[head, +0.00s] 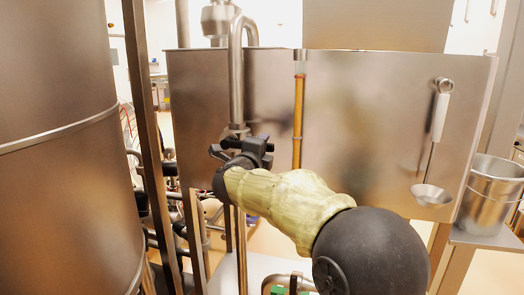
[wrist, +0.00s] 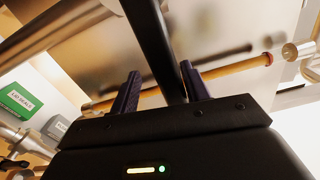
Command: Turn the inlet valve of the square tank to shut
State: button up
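The square tank (head: 365,110) is a wide steel box across the middle of the head view. A steel pipe (head: 236,75) runs down its front left to the inlet valve (head: 236,130), which is mostly hidden by my gripper. My gripper (head: 232,150) is at the valve, at the end of my outstretched arm. In the wrist view a dark bar, seemingly the valve's lever (wrist: 152,35), reaches down between my two fingers (wrist: 160,92). The fingers stand apart, with a clear gap on the bar's left and little room on its right. I cannot tell whether the right finger touches it.
An amber sight tube (head: 298,110) runs down the tank front, right of the valve. A ladle (head: 433,150) hangs farther right, near a steel bucket (head: 490,195). A large round vessel (head: 60,180) and a dark post (head: 150,130) stand left. Pipes crowd the space below.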

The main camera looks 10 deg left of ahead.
jog(key=s+a+b, duration=0.2)
jog(key=s, duration=1.5)
jog(key=shift+a, duration=0.3)
